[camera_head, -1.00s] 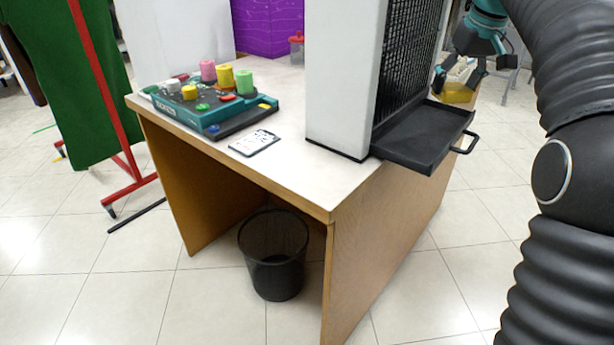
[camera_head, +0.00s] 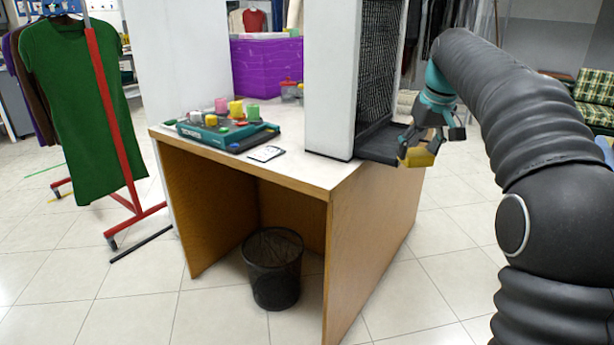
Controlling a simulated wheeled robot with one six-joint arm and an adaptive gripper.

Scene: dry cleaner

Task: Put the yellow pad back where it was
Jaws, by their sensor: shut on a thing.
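My gripper (camera_head: 427,143) is at the right, beside the black tray, and is shut on a yellow pad (camera_head: 420,158). The pad is held in the air, tilted, off the right edge of the desk (camera_head: 306,178). My fingers hide part of it. The black tray (camera_head: 376,146) sticks out from the foot of the tall white unit (camera_head: 329,85) with the black mesh side. The pad overlaps the tray's right end in the picture; I cannot tell whether they touch.
A teal board (camera_head: 220,136) with several coloured cylinders and a phone-like slab (camera_head: 266,153) lie on the desk's left part. A purple box (camera_head: 267,66) stands behind. A black mesh bin (camera_head: 273,268) is under the desk. A red rack (camera_head: 113,130) holds a green garment (camera_head: 68,110).

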